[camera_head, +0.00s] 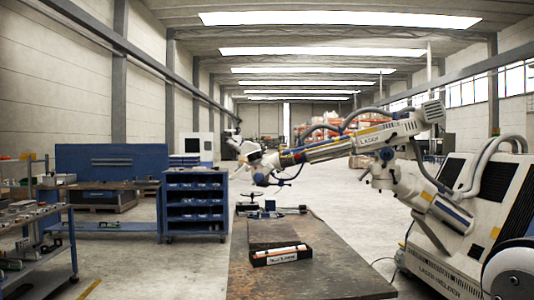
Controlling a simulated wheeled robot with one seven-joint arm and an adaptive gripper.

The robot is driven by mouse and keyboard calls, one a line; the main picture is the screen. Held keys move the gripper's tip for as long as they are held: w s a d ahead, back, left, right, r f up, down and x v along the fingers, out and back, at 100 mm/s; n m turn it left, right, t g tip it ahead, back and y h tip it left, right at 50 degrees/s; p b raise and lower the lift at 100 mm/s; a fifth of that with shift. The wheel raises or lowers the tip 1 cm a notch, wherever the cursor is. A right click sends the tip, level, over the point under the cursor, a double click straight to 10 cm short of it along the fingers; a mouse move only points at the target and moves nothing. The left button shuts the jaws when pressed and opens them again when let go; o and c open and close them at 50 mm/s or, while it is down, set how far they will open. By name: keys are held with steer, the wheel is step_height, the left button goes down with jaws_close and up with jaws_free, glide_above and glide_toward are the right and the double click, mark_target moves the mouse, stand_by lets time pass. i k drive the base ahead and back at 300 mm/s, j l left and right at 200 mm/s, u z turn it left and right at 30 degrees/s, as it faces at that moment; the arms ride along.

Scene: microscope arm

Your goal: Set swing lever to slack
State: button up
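A large white jointed arm (345,145) marked "LASER" rises from a white and black wheeled machine (455,225) on the right. It reaches left over the workbench (260,285), and its head (265,165) hangs above the bench's far end. A thin dark rod-like part (366,172) sticks out under the arm's elbow. I cannot tell which part is the swing lever, nor how it is set. My gripper is not in this view.
On the bench lie a long black box (281,256) with white contents, a small blue device (270,206) and a black wheel-shaped part (253,197). Open floor lies between shelf and bench.

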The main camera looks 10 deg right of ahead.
mark_target(392, 171)
steer(key=i+l+z, duration=1)
steer(key=z, duration=0.2)
steer(key=i+z, duration=0.4)
steer(key=i, duration=0.15)
steer(key=i+z, duration=0.5)
steer(key=i, duration=0.8)
steer(key=i+u, duration=0.85)
steer(key=i+j+u, duration=0.15)
steer(key=u, duration=0.25)
steer(key=i+u, duration=0.6)
steer(key=u, duration=0.15)
steer(key=i+j+u, duration=0.1)
steer(key=i, duration=0.25)
